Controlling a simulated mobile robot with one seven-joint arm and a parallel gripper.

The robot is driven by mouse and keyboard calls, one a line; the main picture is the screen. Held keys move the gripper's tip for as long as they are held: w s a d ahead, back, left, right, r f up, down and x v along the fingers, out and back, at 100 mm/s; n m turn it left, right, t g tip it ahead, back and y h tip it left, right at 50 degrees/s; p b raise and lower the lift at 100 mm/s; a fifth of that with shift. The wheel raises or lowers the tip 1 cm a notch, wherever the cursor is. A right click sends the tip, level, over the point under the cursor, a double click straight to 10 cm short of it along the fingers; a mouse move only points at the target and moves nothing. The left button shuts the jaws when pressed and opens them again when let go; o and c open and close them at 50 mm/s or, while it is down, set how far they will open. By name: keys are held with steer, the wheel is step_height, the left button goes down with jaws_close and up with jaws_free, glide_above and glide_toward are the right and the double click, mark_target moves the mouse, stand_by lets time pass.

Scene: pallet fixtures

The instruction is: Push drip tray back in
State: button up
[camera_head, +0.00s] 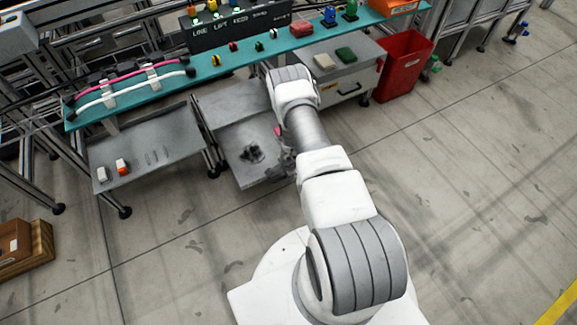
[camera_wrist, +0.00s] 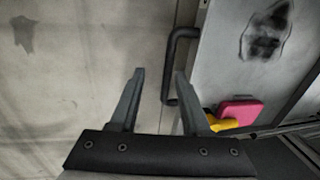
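The drip tray (camera_head: 235,115) is a grey metal tray pulled out from under the teal bench, with a black stain on its floor. In the wrist view the tray (camera_wrist: 222,75) fills the upper right, and its black bar handle (camera_wrist: 172,65) stands along its edge. My gripper (camera_wrist: 157,72) is open and empty. In the head view my arm hides part of the tray's right side and most of the gripper.
A pink block with a yellow part (camera_wrist: 240,112) lies at the tray's side. A low grey shelf (camera_head: 150,160) stands left of the tray, a white drawer unit (camera_head: 345,90) and red bin (camera_head: 403,65) to the right. The floor in front (camera_head: 190,250) is clear.

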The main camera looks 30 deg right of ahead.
step_height(320, 180, up, 7)
steer(key=s+p, duration=0.1)
steer(key=p, duration=0.2)
steer(key=shift+r, duration=0.15)
steer(key=shift+s+d, duration=0.1)
